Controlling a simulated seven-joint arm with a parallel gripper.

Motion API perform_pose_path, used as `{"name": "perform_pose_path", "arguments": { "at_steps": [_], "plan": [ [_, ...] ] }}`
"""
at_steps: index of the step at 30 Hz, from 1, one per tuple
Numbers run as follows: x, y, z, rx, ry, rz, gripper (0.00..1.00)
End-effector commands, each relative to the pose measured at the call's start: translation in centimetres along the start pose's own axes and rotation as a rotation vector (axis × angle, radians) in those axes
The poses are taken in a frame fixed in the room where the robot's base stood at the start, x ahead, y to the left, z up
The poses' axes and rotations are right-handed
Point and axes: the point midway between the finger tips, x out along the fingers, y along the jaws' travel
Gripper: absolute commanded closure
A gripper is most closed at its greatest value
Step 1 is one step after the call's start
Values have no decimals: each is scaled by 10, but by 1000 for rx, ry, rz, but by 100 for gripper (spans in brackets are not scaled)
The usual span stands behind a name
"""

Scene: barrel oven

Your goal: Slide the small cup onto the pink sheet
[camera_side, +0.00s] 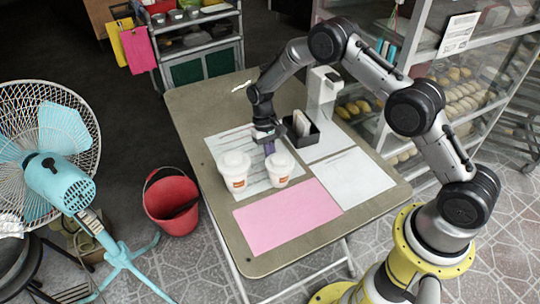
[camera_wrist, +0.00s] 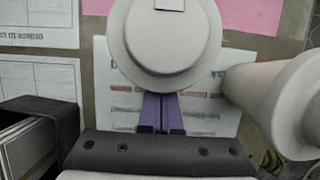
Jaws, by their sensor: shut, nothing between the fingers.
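The small cup (camera_side: 279,170), white with a lid and a small red-brown mark, stands upright on a printed white sheet, close to the edge of the pink sheet (camera_side: 287,217). In the wrist view the small cup (camera_wrist: 165,40) is at top centre, with parts of the pink sheet (camera_wrist: 252,14) beyond it. My gripper (camera_side: 269,148) is low behind the small cup, on the side away from the pink sheet. Its purple fingers (camera_wrist: 162,112) are together and empty, their tips at the cup's near side. The lid hides whether they touch it.
A larger white cup (camera_side: 235,171) stands close left of the small cup; it is at the right in the wrist view (camera_wrist: 290,105). A black holder with cards (camera_side: 301,130) is behind. Another white sheet (camera_side: 352,178) lies right. The pink sheet is bare.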

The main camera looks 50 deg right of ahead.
Motion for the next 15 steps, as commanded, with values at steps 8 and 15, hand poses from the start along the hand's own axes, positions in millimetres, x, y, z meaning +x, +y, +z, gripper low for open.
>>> {"name": "perform_pose_path", "arguments": {
  "at_steps": [8,15],
  "plan": [
    [2,0,4,0,0,0,100],
    [2,0,5,0,-1,0,100]
  ]
}}
